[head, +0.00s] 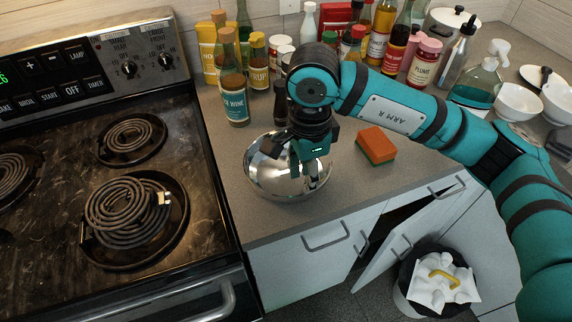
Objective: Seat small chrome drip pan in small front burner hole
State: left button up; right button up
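A shiny chrome round piece (262,180), which looks like a bowl or drip pan, rests on the counter just right of the stove. My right gripper (312,180) points down over its right side and hides part of it. I cannot tell whether the fingers are closed on its rim. The front burner (180,235) nearest the counter is a dark round recess in the stove top. A coil (125,212) sits raised and tilted in it, with a pale terminal block at its right, hiding most of the recess. My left gripper is not in view.
Bottles and jars (232,95) stand behind the chrome piece. An orange sponge (377,144) lies to its right. A smaller back burner (131,137) holds a coil. A cabinet door (385,255) stands open below the counter, beside a bin (405,285).

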jog(key=shift+r+p, duration=0.8)
jog(key=shift+r, duration=1.45)
